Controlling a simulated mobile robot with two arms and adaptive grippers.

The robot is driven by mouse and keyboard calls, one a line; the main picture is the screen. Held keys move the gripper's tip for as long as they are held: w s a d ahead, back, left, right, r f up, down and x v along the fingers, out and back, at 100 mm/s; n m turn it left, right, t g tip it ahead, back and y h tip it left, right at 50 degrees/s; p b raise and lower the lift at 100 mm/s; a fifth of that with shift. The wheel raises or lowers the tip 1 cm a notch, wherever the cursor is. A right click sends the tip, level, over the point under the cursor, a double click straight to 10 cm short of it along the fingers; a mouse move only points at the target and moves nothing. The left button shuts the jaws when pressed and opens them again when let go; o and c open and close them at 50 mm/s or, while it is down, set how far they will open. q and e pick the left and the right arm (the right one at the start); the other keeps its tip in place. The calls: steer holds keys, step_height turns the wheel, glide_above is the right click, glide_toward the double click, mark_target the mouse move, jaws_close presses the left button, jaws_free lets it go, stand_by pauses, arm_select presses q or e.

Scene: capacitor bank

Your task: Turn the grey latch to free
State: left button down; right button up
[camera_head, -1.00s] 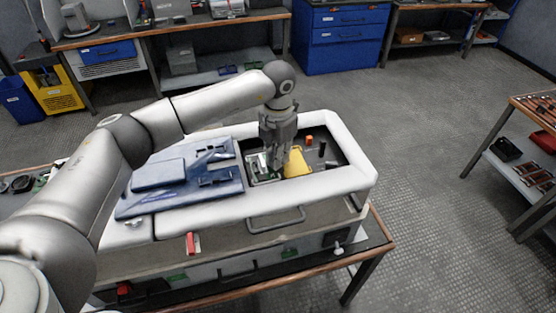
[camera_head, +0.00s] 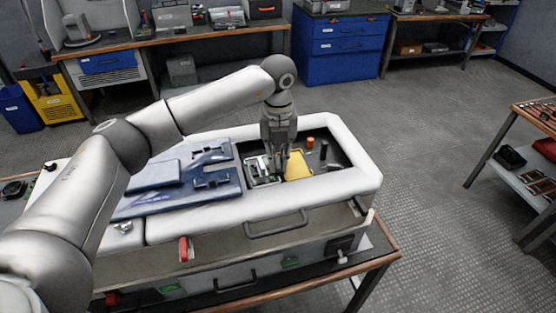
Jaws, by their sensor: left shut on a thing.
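My left gripper (camera_head: 280,162) points down into the open bay of the white-rimmed case (camera_head: 354,180). It is shut on a small part there, which seems to be the grey latch. The fingers hide most of that part, so its angle cannot be told. A metallic and green fixture (camera_head: 260,174) lies just left of the fingertips. A yellow block (camera_head: 298,166) stands just right of them. My right gripper is not in view.
Blue panels (camera_head: 165,190) lie on the case left of the bay. An orange part (camera_head: 310,142) and a dark post (camera_head: 323,150) stand in the bay's right part. The case rests on a bench (camera_head: 385,250).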

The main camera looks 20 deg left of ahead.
mark_target(278, 161)
arm_select(q)
steer(key=shift+n, duration=0.5)
steer(key=shift+r, duration=0.1)
steer(key=c, duration=1.5)
jaws_free()
step_height(278, 161, up, 12)
